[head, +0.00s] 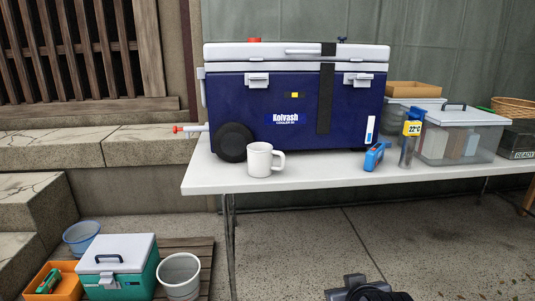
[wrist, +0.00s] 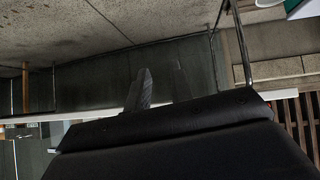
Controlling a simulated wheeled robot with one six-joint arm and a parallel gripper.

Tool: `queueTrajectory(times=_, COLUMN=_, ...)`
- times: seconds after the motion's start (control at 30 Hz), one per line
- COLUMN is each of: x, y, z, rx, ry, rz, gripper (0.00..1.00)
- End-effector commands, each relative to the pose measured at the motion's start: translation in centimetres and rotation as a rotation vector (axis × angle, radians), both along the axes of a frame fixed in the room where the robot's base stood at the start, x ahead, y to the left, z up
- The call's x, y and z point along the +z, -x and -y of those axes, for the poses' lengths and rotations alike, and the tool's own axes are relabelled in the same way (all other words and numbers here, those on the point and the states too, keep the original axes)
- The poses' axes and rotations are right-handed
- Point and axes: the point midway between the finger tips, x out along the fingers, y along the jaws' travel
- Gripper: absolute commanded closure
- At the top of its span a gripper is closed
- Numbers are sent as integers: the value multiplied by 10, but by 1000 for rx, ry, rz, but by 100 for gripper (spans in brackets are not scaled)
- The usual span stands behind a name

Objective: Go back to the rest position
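My gripper (wrist: 158,82) shows in the wrist view as a dark body with a grey ribbed finger standing up from it. I see nothing held, and I cannot tell how far the fingers are apart. In the head view only a dark part of my arm (head: 367,290) shows at the bottom edge, over the paved floor. It is apart from the table (head: 330,180) and everything on it.
On the table stand a blue cooler (head: 295,115), a white mug (head: 265,160), a blue device (head: 375,156), a thermometer (head: 412,130) and a clear bin (head: 458,140). A green cooler (head: 118,268), a bucket (head: 180,275) and an orange crate (head: 66,284) are low left. Floor ahead is open.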

Motion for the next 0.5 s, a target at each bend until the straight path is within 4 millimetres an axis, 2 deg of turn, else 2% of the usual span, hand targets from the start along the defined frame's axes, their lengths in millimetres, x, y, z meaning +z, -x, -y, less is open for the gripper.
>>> queueTrajectory(times=0.2, x=5, y=-6, z=-16, rx=43, ry=2, rz=22, gripper=78)
queueTrajectory(times=0.5, x=6, y=-8, z=-19, rx=54, ry=4, rz=29, gripper=78)
